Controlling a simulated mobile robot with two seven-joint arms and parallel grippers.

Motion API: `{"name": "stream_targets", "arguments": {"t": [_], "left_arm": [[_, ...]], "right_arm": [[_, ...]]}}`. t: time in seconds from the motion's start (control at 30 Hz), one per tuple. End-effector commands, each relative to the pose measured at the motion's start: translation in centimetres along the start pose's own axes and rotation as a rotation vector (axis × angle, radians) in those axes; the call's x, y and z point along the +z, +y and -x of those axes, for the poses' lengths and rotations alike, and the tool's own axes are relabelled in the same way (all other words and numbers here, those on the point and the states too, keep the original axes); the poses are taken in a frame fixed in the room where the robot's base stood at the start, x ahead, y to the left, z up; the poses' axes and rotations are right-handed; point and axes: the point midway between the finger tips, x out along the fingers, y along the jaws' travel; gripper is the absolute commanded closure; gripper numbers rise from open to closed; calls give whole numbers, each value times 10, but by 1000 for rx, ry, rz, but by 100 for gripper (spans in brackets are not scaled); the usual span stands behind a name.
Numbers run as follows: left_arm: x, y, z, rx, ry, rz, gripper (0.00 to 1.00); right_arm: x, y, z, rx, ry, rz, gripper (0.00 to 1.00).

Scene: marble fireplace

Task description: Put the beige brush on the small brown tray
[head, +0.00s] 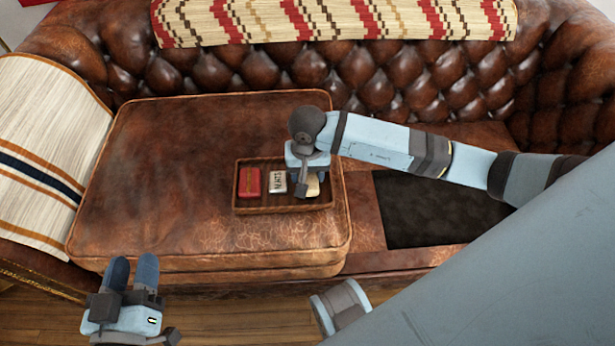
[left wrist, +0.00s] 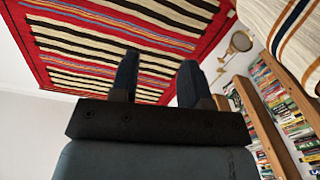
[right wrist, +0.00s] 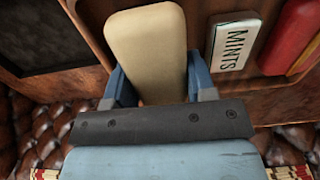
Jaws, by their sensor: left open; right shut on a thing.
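The small brown tray (head: 284,209) lies on the leather seat cushion of the sofa. My right gripper (head: 308,176) is over the tray's right end, pointing down. It is shut on the beige brush (right wrist: 147,52), whose pale back fills the space between the fingers in the right wrist view. In the head view only a small part of the brush (head: 313,187) shows beside the gripper. The brush is within the tray's outline; whether it touches the tray floor I cannot tell. My left gripper (head: 134,270) is open and empty, in front of the sofa at lower left.
A red box (head: 250,182) and a white mints tin (head: 278,182) sit in the tray, left of the brush. A dark panel (head: 435,208) lies right of the cushion. The cushion's left part is clear. A striped throw (head: 45,150) covers the left armrest.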

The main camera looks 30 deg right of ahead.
Motion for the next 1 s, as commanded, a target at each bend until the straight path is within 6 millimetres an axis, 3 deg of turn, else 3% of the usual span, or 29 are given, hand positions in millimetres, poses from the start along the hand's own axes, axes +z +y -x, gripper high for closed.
{"name": "stream_targets", "arguments": {"t": [0.07, 0.2, 0.5, 0.53, 0.63, 1.0], "left_arm": [[-4, 2, 0, 11, 32, 3, 57], [-19, 5, 0, 24, 65, -3, 57], [-16, 4, -2, 29, 71, -6, 57], [-17, 5, -2, 31, 76, -5, 57], [-19, 7, -2, 34, 80, -3, 57], [-22, 8, -3, 25, 71, 2, 57]], "right_arm": [[1, 0, -14, 0, -2, -1, 68], [0, 0, -15, -1, 1, 0, 68], [0, 0, -18, 0, 1, 1, 68], [0, 0, -18, 0, 1, 1, 47], [0, 0, -18, 0, 0, 0, 24], [0, 0, -12, 0, -1, 0, 24]]}}
